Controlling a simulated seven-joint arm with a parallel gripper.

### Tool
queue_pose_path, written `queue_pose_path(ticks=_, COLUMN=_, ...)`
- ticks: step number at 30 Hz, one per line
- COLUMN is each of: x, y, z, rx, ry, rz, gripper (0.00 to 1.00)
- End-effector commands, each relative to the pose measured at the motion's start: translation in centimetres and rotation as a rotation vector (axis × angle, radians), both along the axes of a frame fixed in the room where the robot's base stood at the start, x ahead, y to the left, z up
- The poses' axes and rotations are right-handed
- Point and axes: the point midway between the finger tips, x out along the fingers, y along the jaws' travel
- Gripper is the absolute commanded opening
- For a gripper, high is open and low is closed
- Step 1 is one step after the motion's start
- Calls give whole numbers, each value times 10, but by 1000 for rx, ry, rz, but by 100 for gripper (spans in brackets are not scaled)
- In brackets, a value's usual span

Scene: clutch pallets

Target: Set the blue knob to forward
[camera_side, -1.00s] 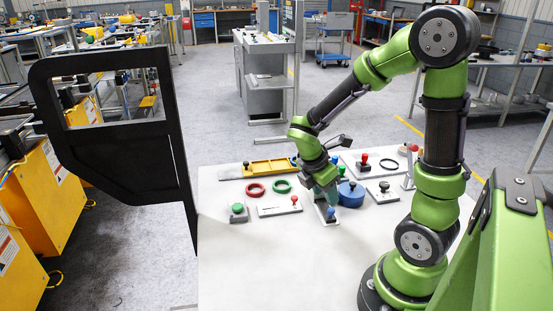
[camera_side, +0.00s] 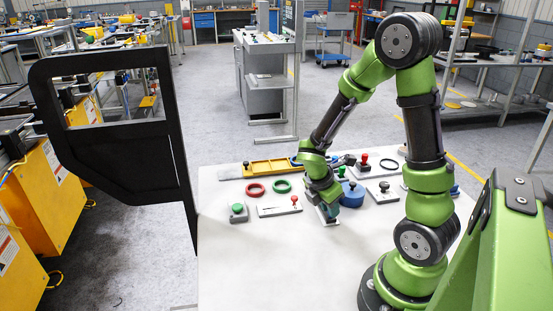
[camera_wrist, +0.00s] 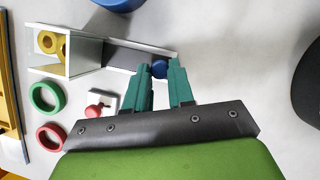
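The blue knob (camera_wrist: 159,68) is at the end of a narrow plate with a dark grey top (camera_wrist: 124,57) in the wrist view. My gripper (camera_wrist: 161,66) has its two teal fingers on either side of the knob, with a gap between them. The knob appears closer to the left finger; I cannot tell whether they touch. In the side view my gripper (camera_side: 328,215) is low over the near end of the same plate, and it hides the knob there.
Close by are a blue cylinder (camera_side: 351,194), a red-knob plate (camera_side: 279,209), a green button box (camera_side: 238,213), a red ring (camera_side: 255,189) and a green ring (camera_side: 282,186). A black-knob plate (camera_side: 383,192) lies to the right. The front table surface (camera_side: 290,265) is clear.

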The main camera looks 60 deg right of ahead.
Motion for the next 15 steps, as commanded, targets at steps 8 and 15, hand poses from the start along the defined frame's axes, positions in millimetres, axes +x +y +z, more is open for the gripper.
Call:
queue_pose_path(ticks=8, x=0, y=0, z=0, rx=0, ry=-1, rz=0, gripper=0)
queue_pose_path(ticks=15, x=18, y=-17, z=0, rx=0, ry=-3, rz=-6, gripper=0)
